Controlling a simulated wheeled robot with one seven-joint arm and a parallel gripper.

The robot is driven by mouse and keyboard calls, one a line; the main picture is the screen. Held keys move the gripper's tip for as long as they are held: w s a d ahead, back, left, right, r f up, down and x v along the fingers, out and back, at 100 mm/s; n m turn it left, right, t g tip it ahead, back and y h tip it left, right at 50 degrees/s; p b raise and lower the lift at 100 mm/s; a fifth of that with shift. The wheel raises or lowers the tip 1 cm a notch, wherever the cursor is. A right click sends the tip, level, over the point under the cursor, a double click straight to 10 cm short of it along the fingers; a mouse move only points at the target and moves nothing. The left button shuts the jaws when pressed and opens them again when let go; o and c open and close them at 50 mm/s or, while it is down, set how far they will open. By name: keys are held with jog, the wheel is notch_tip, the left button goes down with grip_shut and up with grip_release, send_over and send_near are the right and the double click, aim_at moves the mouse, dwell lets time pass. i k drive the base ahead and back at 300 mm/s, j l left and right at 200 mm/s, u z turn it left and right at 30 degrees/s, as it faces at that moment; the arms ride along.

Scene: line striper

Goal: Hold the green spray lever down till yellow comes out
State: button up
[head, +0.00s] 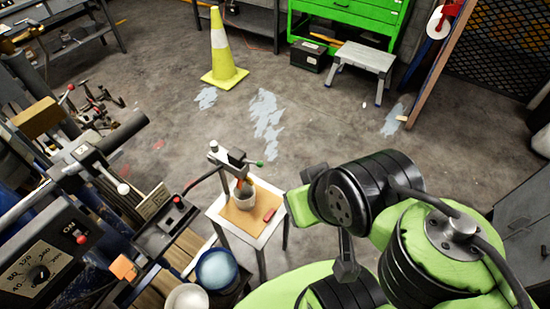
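The line striper's spray handle stands at a small table (222,214) in the lower middle of the head view. The green-tipped spray lever (259,164) sticks out to the right of its grey and black head (231,158). A light grey cup (243,193) stands under the head, with orange-brown showing near its top. No yellow spray is visible. My green and black arm is folded at the lower right, to the right of the lever and apart from it. A narrow dark grey part (346,262) hangs below the wrist and may be my gripper; its fingers cannot be made out.
A red object (269,214) lies on the table's brown top. The striper machine, with a dial panel (40,268), crowds the left. A yellow cone (221,55), a step stool (363,62) and a green cabinet (345,20) stand at the back. The middle floor is open.

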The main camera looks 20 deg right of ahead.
aim_at(260, 164)
jog(key=l+u, duration=0.1)
jog(key=u, duration=0.35)
jog(key=l+u, duration=0.1)
jog(key=u, duration=0.35)
jog(key=l+u, duration=0.15)
jog(key=u, duration=0.3)
jog(key=l+u, duration=0.1)
jog(key=u, duration=0.35)
jog(key=l+u, duration=0.15)
jog(key=u, duration=0.75)
jog(key=k+l+u, duration=0.1)
jog(key=u, duration=0.35)
